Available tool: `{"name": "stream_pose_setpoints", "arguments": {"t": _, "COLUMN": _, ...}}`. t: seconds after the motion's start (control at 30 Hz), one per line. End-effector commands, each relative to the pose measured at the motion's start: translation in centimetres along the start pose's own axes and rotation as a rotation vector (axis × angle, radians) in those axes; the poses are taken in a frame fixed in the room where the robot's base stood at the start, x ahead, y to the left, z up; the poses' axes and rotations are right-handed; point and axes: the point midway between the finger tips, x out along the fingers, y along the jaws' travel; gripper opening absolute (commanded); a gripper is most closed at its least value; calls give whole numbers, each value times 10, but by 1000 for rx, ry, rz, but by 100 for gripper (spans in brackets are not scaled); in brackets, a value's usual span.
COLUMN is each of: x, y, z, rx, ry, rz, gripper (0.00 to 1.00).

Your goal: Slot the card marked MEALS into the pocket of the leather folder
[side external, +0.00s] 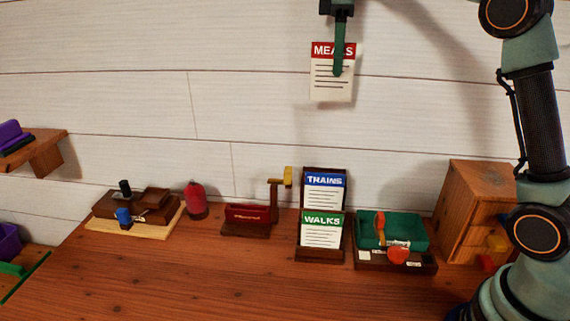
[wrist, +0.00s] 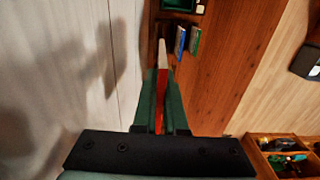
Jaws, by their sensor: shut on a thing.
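The MEALS card (side external: 322,86), cream with a red header, hangs upright high above the table in the side external view. My gripper (side external: 339,70) is shut on its upper part, with one green finger across the front. In the wrist view the card (wrist: 162,58) shows edge-on between my gripper's fingers (wrist: 161,82). A small dark red pocket with pale lettering (side external: 246,214) stands on a brown base, below and left of the card; it may be the leather folder, but I cannot tell for sure. The card is well apart from it.
A wooden rack (side external: 311,254) right of the red pocket holds the TRAINS card (side external: 324,192) and WALKS card (side external: 322,230). A post with a yellow top (side external: 287,177) rises beside the pocket. A green tray (side external: 410,232) and wooden drawers (side external: 455,205) stand right. The table front is clear.

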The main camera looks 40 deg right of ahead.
Motion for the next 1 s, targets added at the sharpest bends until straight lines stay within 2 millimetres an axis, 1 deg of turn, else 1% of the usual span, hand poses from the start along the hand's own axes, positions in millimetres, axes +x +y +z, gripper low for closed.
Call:
{"name": "stream_pose_setpoints", "arguments": {"t": 0.07, "x": 2, "y": 1, "z": 2, "rx": 23, "ry": -1, "rz": -1, "gripper": 0}}
{"name": "stream_pose_setpoints", "arguments": {"t": 0.17, "x": 12, "y": 2, "z": 6, "rx": 80, "ry": -1, "rz": -2, "gripper": 0}}
{"name": "stream_pose_setpoints", "arguments": {"t": 0.27, "x": 29, "y": 3, "z": 13, "rx": 168, "ry": -2, "rz": -2, "gripper": 0}}
{"name": "stream_pose_setpoints", "arguments": {"t": 0.43, "x": 63, "y": 2, "z": 28, "rx": 336, "ry": -2, "rz": -2, "gripper": 0}}
{"name": "stream_pose_setpoints", "arguments": {"t": 0.6, "x": 97, "y": -4, "z": 46, "rx": 500, "ry": -2, "rz": -1, "gripper": 0}}
{"name": "stream_pose_setpoints", "arguments": {"t": 0.7, "x": 112, "y": -8, "z": 54, "rx": 572, "ry": 0, "rz": 0, "gripper": 0}}
{"name": "stream_pose_setpoints", "arguments": {"t": 1.0, "x": 142, "y": -19, "z": 72, "rx": 715, "ry": 0, "rz": 0, "gripper": 0}}
